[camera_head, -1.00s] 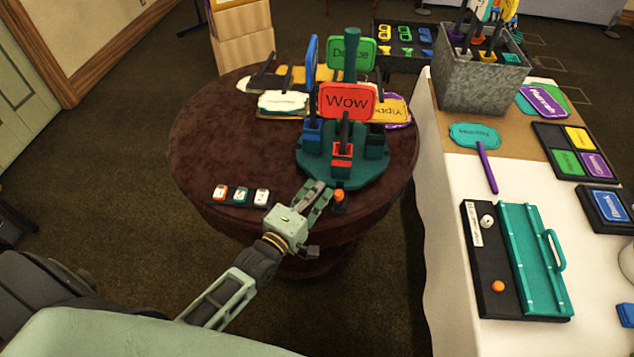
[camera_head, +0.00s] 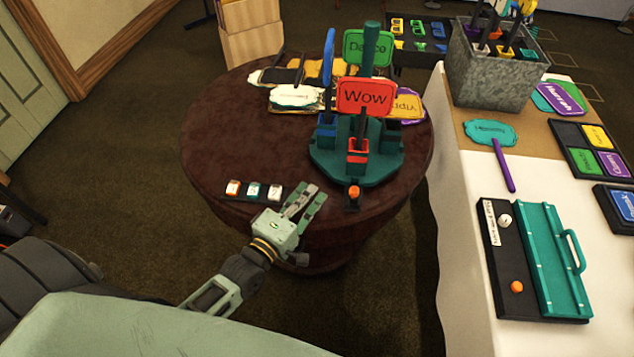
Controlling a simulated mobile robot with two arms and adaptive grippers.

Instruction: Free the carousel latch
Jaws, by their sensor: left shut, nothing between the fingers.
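The carousel (camera_head: 330,170) is a teal round stand with a central post on the brown round table. It carries a red "Wow" sign (camera_head: 365,97), a green "Dance" sign (camera_head: 368,48) and a blue sign (camera_head: 328,60) seen nearly edge-on. The latch (camera_head: 353,193), an orange knob on a small black mount, is at the carousel's front edge. My left gripper (camera_head: 316,194) is shut and empty, left of the latch, with a visible gap between them. It is over the table's front edge. My right gripper is not in view.
A strip with three small labelled blocks (camera_head: 253,190) lies left of my left gripper. Flat signs (camera_head: 296,97) lie behind the carousel. The white table (camera_head: 465,260) at right holds a metal bin (camera_head: 490,75), trays and a teal handled box (camera_head: 552,260). The brown table's left side is bare.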

